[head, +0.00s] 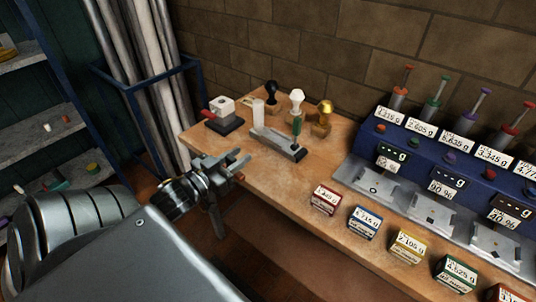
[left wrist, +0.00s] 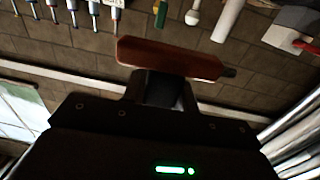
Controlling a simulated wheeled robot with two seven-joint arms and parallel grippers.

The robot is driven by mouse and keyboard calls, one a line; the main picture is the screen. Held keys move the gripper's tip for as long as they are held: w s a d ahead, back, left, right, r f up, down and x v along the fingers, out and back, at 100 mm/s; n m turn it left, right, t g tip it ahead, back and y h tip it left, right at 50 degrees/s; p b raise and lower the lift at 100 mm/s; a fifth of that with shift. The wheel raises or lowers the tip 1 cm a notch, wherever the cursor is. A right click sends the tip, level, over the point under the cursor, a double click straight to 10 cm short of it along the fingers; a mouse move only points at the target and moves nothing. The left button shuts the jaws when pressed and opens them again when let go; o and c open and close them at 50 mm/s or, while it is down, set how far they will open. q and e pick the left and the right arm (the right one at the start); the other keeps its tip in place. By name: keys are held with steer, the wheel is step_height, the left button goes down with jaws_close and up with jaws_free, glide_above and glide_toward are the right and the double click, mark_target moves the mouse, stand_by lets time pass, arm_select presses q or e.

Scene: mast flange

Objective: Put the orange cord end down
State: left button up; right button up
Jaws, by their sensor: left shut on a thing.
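My left gripper (head: 238,167) is beside the left front edge of the wooden bench, in the head view. The cord itself cannot be made out. My right gripper is not in view.
The wooden bench (head: 265,184) is bare near the gripper. Small labelled boxes (head: 325,200) line the front edge; a blue console (head: 440,160) stands right. Shelves are left.

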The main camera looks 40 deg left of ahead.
arm_select(q)
steer(key=shift+a+r, duration=0.4)
steer(key=shift+r, duration=0.25)
steer(key=shift+a+y, duration=0.1)
steer(key=shift+y, duration=0.2)
steer(key=shift+f, duration=0.1)
